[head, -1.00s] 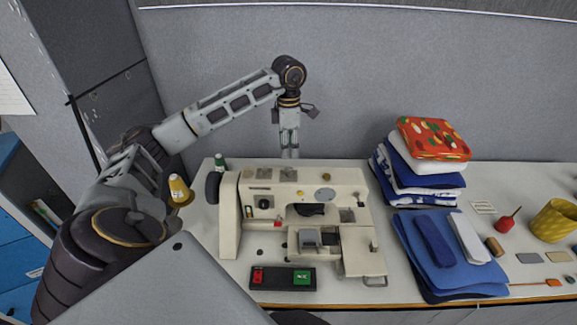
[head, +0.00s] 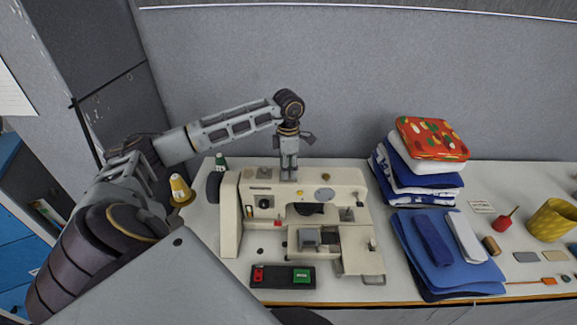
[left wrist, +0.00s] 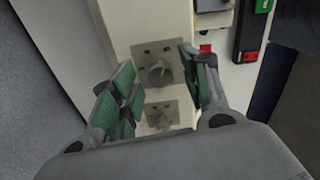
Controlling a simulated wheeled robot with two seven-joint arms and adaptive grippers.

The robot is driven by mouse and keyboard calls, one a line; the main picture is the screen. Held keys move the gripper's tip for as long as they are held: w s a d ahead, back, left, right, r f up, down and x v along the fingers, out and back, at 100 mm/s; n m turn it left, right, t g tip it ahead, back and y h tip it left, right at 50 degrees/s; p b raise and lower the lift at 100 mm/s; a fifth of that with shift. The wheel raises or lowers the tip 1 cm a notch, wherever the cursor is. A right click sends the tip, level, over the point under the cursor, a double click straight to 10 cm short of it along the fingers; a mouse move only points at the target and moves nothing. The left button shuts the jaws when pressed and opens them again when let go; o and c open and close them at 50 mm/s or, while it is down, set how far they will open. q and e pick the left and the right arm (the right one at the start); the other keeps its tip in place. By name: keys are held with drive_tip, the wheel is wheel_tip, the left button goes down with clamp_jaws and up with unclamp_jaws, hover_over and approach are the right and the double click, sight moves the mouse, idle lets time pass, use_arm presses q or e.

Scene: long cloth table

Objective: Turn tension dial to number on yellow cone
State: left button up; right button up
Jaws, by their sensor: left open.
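The cream sewing machine (head: 322,192) stands on the table with several dials. In the left wrist view a grey round dial (left wrist: 158,73) on a square plate lies between my finger pads; whether they touch it I cannot tell. A second dial (left wrist: 160,118) is nearer the wrist. In the head view a dark dial (head: 264,202) is on the machine's front. The yellow cone (head: 179,188) stands left of the machine; its mark is too small to read. My left gripper (head: 289,177) is open, pointing down at the machine's top, hiding part of it. My right gripper is not in view.
A green spool (head: 221,163) stands behind the machine's left end. A black box with red and green buttons (head: 283,276) lies in front. Folded cloths (head: 448,250), a fabric stack (head: 418,175) and a yellow cup (head: 552,220) are to the right. A grey wall panel is behind.

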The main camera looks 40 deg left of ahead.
use_arm(q)
clamp_jaws()
idle(0.3)
